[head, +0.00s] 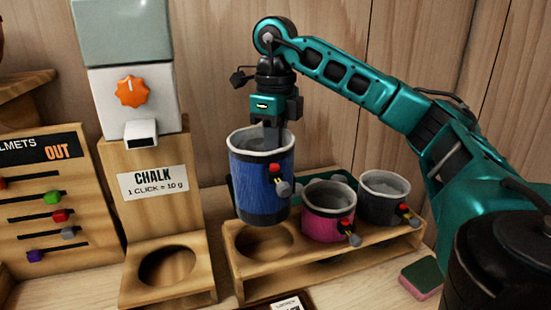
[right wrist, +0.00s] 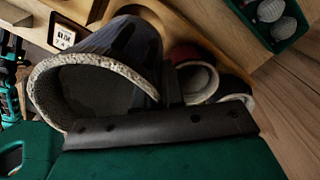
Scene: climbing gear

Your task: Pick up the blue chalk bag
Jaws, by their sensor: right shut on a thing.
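The blue chalk bag (head: 259,182) has a pale fleece rim and a small red and grey toggle on its side. My right gripper (head: 272,138) comes from above and is shut on the bag's rim. It holds the bag upright, above and slightly left of the empty left hole of the wooden rack (head: 330,265). In the right wrist view the blue bag (right wrist: 125,45) shows its open mouth close to the gripper (right wrist: 165,115); part of its wall is hidden by the finger. My left gripper is not in view.
A pink chalk bag (head: 325,222) and a grey chalk bag (head: 384,207) stand in the rack. Left is a chalk dispenser (head: 130,95) above a wooden stand with a round hole (head: 167,266). A sponge (head: 424,277) lies right; a green tray (right wrist: 275,22) holds pale balls.

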